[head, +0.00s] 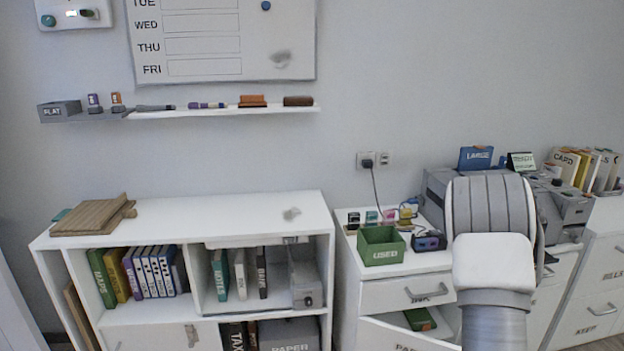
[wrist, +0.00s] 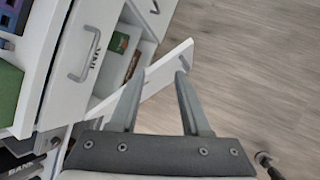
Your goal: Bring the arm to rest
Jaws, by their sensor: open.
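My arm (head: 493,262) rises in the right foreground of the head view, in front of the drawer units and the grey machine. My gripper is hidden there. In the wrist view my gripper (wrist: 160,77) is open, with nothing between its two grey fingers. The fingertips appear close to the front panel of an open drawer (wrist: 165,66); I cannot tell whether they touch it. A green item and a brown item lie inside that drawer.
The open drawer (head: 390,334) juts out below the closed INK drawer (head: 418,290). A green USED bin (head: 381,246) stands on top of the unit. A white shelf cabinet (head: 205,212) stands at left. Bare wood floor (wrist: 255,75) lies right of the fingers.

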